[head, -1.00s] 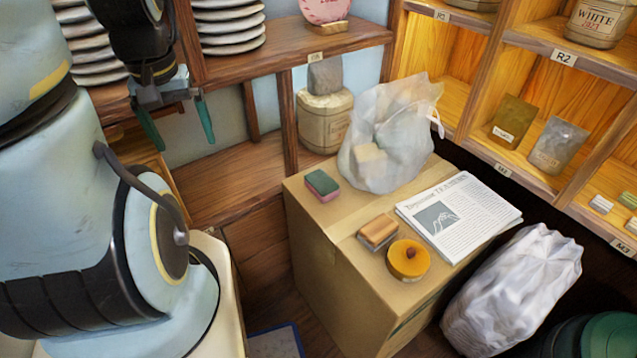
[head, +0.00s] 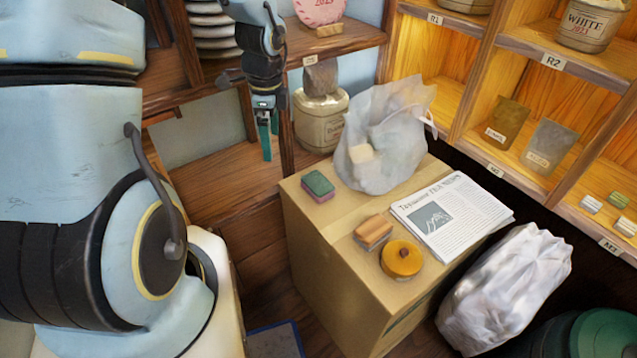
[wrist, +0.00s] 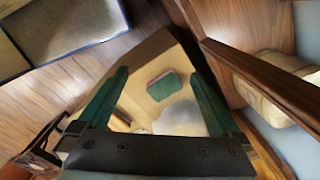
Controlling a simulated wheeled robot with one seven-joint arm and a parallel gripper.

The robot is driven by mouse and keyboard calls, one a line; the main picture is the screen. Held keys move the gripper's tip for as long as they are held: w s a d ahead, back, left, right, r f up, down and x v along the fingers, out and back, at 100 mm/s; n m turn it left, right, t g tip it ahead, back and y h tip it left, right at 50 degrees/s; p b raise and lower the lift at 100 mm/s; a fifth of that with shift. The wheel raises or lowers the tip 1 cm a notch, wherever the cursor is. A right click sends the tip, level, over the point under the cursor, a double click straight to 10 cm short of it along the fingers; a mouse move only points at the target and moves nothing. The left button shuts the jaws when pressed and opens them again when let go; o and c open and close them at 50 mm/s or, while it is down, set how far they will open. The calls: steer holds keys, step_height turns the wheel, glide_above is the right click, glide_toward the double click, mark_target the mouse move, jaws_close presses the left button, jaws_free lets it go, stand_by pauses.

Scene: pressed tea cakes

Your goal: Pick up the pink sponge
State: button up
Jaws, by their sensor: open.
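The pink sponge (head: 318,187) has a green top layer and a pink lower layer. It lies at the left back corner of a cardboard box (head: 310,259). In the wrist view the sponge (wrist: 164,86) shows green with a pink edge, between the fingers in the picture but beyond them. My gripper (head: 267,152) is above and to the left of the sponge in the head view, with green fingers pointing down. In the wrist view my gripper (wrist: 160,95) is open and empty, apart from the sponge.
On the box are a plastic bag (head: 385,140), a newspaper (head: 470,225), an orange-brown block (head: 373,233) and a round yellow item (head: 401,260). A wooden shelf (head: 225,180) stands behind and left. A jar (head: 320,122) stands near the gripper. A white bag (head: 507,290) lies at right.

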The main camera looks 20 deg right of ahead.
steer(key=s+d+f+m, duration=0.2)
steer(key=d+f+m, duration=0.4)
steer(key=d+m, duration=0.4)
steer(key=p, duration=0.1)
glide_above(318, 182)
steer(key=shift+g, duration=0.3)
steer(key=f, duration=0.5)
steer(key=shift+s+a+f, duration=0.1)
steer(key=shift+s+a, duration=0.15)
steer(key=shift+w+d+f+p, duration=0.15)
steer(key=shift+f+p, duration=0.4)
steer(key=shift+f, duration=0.85)
steer(key=shift+w+d+f+p, duration=0.1)
steer(key=shift+f+p, duration=0.45)
steer(key=shift+f, duration=0.85)
steer(key=c, duration=1.4)
steer(key=shift+r+b, duration=1)
steer(key=shift+r, duration=4.05)
